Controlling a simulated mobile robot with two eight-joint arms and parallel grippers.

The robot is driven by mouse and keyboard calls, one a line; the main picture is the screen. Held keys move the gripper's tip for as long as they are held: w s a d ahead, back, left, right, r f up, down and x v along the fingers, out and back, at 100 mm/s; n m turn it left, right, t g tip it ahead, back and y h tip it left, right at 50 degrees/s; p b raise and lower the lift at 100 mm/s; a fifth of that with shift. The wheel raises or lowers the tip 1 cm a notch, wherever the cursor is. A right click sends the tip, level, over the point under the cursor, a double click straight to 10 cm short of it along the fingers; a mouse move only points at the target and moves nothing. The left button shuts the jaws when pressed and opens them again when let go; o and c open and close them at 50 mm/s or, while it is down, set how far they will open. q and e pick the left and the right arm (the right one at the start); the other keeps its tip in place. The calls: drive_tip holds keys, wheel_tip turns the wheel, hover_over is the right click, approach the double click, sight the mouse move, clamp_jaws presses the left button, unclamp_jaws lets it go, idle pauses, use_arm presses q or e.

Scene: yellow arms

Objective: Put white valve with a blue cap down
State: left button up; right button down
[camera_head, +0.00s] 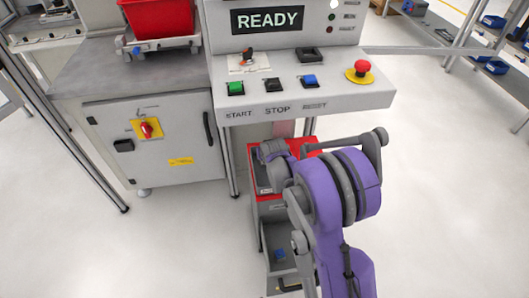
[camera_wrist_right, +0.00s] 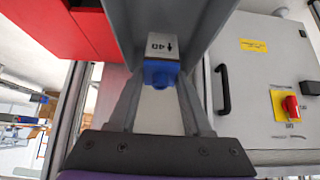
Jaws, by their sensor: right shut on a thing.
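The white valve (camera_wrist_right: 160,44) with its blue cap (camera_wrist_right: 161,73) is between the fingers of my right gripper (camera_wrist_right: 158,85) in the right wrist view. Its pale body carries an arrow and a "40" mark. The right gripper is shut on it. In the head view my purple right arm reaches over a red and grey unit below the button panel. My left gripper is in neither view.
The control panel (camera_head: 300,102) has buttons and a red emergency stop (camera_head: 362,66). A grey cabinet (camera_head: 185,151) stands left, with a red bin (camera_head: 158,17) above it. A grey tray (camera_head: 286,282) with a small blue item (camera_head: 279,255) lies low. Floor right is clear.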

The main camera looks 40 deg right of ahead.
drive_tip(key=shift+w+d+f, duration=0.15)
drive_tip(key=shift+w+f, duration=0.15)
drive_tip(key=shift+f, duration=0.15)
drive_tip(key=g, duration=0.1)
drive_tip(key=w+d+g+y, duration=0.1)
drive_tip(key=shift+w+r+g+y, duration=0.2)
drive_tip(key=shift+w+g+y, duration=0.1)
drive_tip(key=shift+w+f+g, duration=0.1)
drive_tip(key=shift+f+g, duration=0.1)
drive_tip(key=shift+g, duration=0.1)
drive_tip(key=shift+f, duration=0.6)
drive_tip(key=shift+f, duration=0.15)
drive_tip(key=shift+c, duration=1.7)
unclamp_jaws()
